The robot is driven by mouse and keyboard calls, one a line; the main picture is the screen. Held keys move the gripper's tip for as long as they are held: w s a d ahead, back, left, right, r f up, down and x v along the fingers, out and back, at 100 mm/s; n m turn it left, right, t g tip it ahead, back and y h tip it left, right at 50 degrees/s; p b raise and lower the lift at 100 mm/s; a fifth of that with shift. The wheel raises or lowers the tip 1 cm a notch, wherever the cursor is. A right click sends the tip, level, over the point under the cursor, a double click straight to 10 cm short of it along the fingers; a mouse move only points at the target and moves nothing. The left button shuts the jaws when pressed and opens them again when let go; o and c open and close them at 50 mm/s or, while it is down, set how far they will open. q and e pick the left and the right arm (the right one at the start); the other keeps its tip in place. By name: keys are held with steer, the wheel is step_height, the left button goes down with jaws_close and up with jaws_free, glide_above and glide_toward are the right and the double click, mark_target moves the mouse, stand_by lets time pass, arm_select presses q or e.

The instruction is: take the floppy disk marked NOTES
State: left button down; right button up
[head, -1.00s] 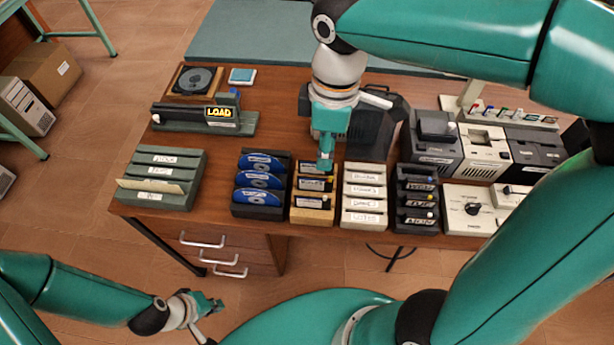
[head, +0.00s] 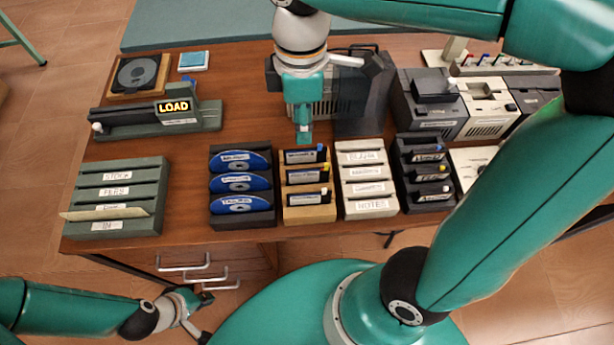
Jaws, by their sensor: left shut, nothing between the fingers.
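A white rack (head: 367,180) stands on the desk with several label strips. Its lowest strip reads NOTES (head: 370,205); whether a separate disk sits in that slot is too small to tell. My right gripper (head: 304,138) points down just behind the wooden rack (head: 308,212), left of the white rack. Its fingers overlap edge-on, so their opening is unclear, and I see nothing held. My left gripper (head: 196,305) is shut and empty, low in front of the desk's drawers.
Blue discs stand in a dark rack (head: 243,220) on the left. A green file rack (head: 115,222) is further left. A black rack (head: 425,205) of dark cartridges adjoins the white rack's right. Behind are a LOAD device (head: 150,127) and beige machines (head: 487,115). Desk left of the green rack is narrow.

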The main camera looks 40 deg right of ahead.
glide_above(302, 169)
steer(key=f, duration=0.8)
steer(key=shift+w+f+b, duration=0.2)
steer(key=shift+f+b, duration=0.05)
steer(key=shift+b, duration=0.05)
steer(key=shift+s+f, duration=0.15)
steer(key=shift+f, duration=1.45)
steer(key=shift+s+f, duration=0.15)
steer(key=shift+f, duration=1.4)
steer(key=shift+c, duration=0.3)
jaws_close()
